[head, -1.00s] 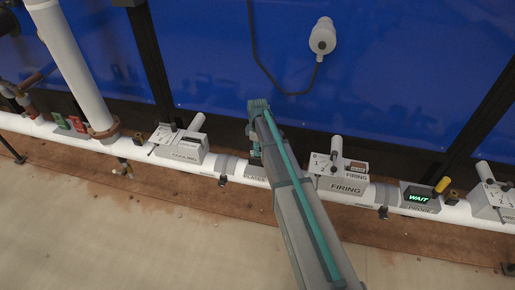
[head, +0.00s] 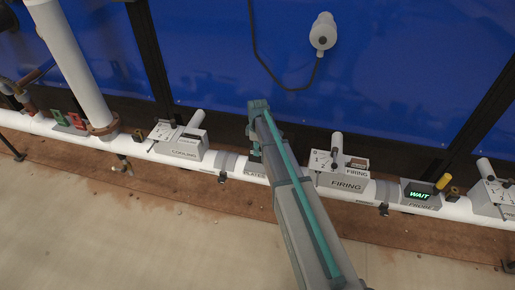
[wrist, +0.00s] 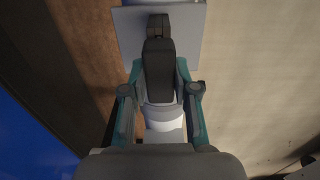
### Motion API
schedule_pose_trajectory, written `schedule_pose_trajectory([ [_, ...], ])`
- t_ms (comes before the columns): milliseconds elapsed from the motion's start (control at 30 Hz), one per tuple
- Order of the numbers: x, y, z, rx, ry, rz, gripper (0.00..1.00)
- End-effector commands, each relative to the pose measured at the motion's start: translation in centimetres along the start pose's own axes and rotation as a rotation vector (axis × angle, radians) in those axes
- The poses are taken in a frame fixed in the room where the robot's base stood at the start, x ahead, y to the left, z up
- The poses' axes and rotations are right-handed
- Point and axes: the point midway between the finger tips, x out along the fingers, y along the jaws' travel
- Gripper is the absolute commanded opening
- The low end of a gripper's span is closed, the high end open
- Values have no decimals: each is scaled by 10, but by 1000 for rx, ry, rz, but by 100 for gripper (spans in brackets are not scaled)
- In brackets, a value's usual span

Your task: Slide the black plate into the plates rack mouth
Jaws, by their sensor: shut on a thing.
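My gripper (wrist: 161,65) shows its two teal fingers on either side of a dark grey-black flat piece, which looks like the black plate (wrist: 159,75). It is shut on this piece. In the head view my gripper (head: 256,140) is over the white pipe, at the plates rack, whose label (head: 256,169) shows partly beside my arm. My arm hides most of the rack and its mouth. The plate cannot be made out in the head view, and whether it has entered the mouth cannot be told.
A cooling box (head: 185,149) stands on the pipe to the left. A firing box (head: 341,183) stands close on the right, and a display reading WAIT (head: 420,195) is further right. A blue sheet (head: 205,55) hangs behind. The floor (head: 110,235) in front is clear.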

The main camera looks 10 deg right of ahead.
Motion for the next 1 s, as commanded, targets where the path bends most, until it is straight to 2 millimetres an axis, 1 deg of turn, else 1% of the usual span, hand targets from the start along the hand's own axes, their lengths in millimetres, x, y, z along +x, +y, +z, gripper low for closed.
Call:
schedule_pose_trajectory([
  [133, 4, 0, 0, 0, 0, 0, 0],
  [167, 3, 0, 0, 0, 0, 0, 33],
  [300, 3, 0, 0, 0, 0, 0, 57],
  [600, 3, 0, 0, 0, 0, 0, 58],
  [733, -3, 0, 0, 0, 0, 0, 58],
  [867, -18, 0, 0, 0, 1, 2, 58],
  [1000, -44, 0, 0, 0, 1, 3, 58],
])
